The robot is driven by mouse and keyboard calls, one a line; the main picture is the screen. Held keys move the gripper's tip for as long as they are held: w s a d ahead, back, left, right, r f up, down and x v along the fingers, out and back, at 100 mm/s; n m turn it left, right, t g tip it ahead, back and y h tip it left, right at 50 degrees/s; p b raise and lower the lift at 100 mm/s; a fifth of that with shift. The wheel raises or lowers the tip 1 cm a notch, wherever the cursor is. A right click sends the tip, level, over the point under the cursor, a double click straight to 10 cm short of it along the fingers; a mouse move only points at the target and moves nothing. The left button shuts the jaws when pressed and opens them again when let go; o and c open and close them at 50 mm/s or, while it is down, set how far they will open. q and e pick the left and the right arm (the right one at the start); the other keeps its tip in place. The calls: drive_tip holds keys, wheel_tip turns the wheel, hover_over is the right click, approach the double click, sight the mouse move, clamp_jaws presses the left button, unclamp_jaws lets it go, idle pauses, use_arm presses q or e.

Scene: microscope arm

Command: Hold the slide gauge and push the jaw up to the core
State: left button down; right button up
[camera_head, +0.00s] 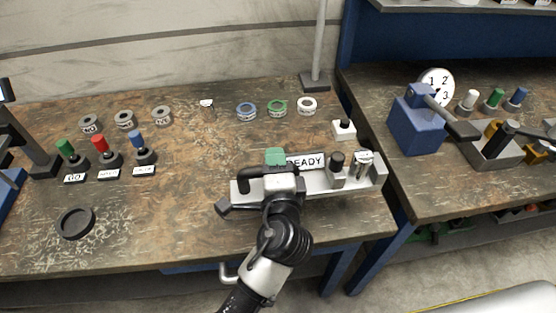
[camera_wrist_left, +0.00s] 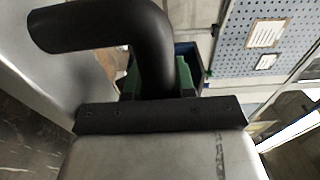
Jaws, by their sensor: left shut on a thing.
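The slide gauge (camera_head: 322,182) is a long light-grey bar lying near the front edge of the middle bench. A black bent handle (camera_head: 252,175) rises at its left part, with a green block (camera_head: 275,156) behind it. The handle also fills the upper part of the left wrist view (camera_wrist_left: 110,32). At the right end stand a black knob (camera_head: 337,160) and a silvery upright piece (camera_head: 364,163); I cannot tell which part is the jaw or the core. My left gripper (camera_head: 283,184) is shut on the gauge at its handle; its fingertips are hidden. My right gripper is not in view.
A READY label (camera_head: 306,161) stands behind the bar. Several coloured knobs and rings, including a blue ring (camera_head: 246,111), stand further back. A white block with a black knob (camera_head: 343,129) is behind the gauge's right end. A black round dish (camera_head: 76,223) lies at left. The bench centre-left is clear.

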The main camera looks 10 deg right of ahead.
use_arm(q)
drive_tip(key=shift+w+a+f+b, duration=0.8)
drive_tip(key=shift+a+f, duration=0.65)
drive_tip(key=shift+a, duration=0.25)
drive_tip(key=shift+w+a+f+b, duration=0.65)
drive_tip(key=shift+w+a+f, duration=0.2)
drive_tip(key=shift+a+f, duration=0.7)
drive_tip(key=shift+w+a+f+b, duration=0.8)
drive_tip(key=shift+a+f, duration=0.5)
drive_tip(key=shift+a, duration=0.5)
drive_tip(key=shift+f+b, duration=0.45)
drive_tip(key=shift+f, duration=0.15)
drive_tip(key=shift+f, duration=0.25)
drive_tip(key=shift+s, duration=0.1)
drive_tip(key=shift+r, duration=0.15)
